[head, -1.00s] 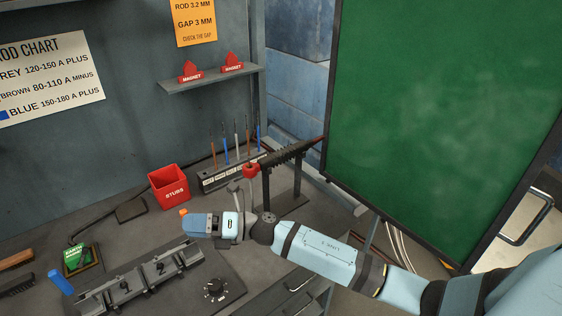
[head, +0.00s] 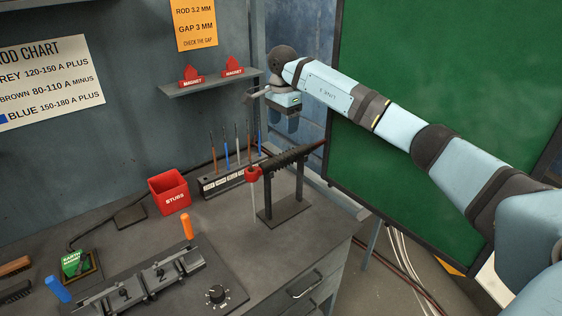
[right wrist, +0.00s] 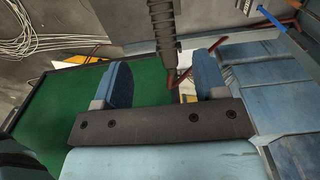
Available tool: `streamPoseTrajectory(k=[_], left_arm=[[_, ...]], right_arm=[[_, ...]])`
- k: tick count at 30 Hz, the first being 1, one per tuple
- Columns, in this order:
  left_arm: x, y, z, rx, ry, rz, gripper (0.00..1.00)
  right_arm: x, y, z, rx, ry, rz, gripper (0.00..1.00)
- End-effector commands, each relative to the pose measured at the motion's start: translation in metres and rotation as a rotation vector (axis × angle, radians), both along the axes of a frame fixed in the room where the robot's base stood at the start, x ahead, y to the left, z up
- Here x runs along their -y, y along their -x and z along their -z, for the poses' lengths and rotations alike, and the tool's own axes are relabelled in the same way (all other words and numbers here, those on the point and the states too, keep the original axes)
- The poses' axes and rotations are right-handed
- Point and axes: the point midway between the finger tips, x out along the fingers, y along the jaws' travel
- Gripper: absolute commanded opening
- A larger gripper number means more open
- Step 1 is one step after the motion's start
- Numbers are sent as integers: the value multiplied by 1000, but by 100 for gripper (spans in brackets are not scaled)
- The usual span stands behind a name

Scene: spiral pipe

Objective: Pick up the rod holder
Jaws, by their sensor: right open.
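The rod holder (head: 290,157), a black ribbed handle, lies across a dark stand (head: 284,212) on the bench. Its left end has a red head (head: 252,174) with a thin grey rod pointing down from it. Its right end is reddish. My right gripper (head: 285,110) points down above the holder's right part, apart from it, open and empty. In the right wrist view the ribbed handle (right wrist: 163,30) comes in from the top, in line with the gap between the blue fingers (right wrist: 165,75). My left gripper is not in view.
A rack (head: 222,183) with several upright rods stands behind the holder, near a red stubs bin (head: 169,192). A shelf (head: 210,82) with two red magnets is on the wall left of the gripper. A green curtain (head: 440,90) hangs at right.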

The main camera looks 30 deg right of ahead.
Motion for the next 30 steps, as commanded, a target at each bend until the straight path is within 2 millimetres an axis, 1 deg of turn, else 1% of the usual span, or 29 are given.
streamPoseTrajectory(k=[1, 3, 6, 9, 14, 17, 21, 24, 27, 30], left_arm=[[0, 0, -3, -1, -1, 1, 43], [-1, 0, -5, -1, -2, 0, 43], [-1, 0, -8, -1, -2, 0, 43], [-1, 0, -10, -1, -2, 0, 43], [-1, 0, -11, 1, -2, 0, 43], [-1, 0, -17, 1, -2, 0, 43], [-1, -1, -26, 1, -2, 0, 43], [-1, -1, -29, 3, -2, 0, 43], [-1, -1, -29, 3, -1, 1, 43], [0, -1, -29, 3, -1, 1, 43]], right_arm=[[-1, 1, 12, -6, -2, -1, 66], [-1, 1, 26, -5, -4, 0, 66], [-1, 1, 44, -3, -4, 0, 66], [-2, 0, 58, -1, -5, 1, 66], [-2, 0, 69, -1, -5, 0, 66], [-4, -1, 78, -3, -7, -1, 66], [-7, -2, 100, -4, -7, 1, 66], [-7, -2, 113, -2, -7, 0, 66], [-6, -2, 119, 1, -6, 0, 66], [-6, -2, 120, 2, -5, 0, 66]])
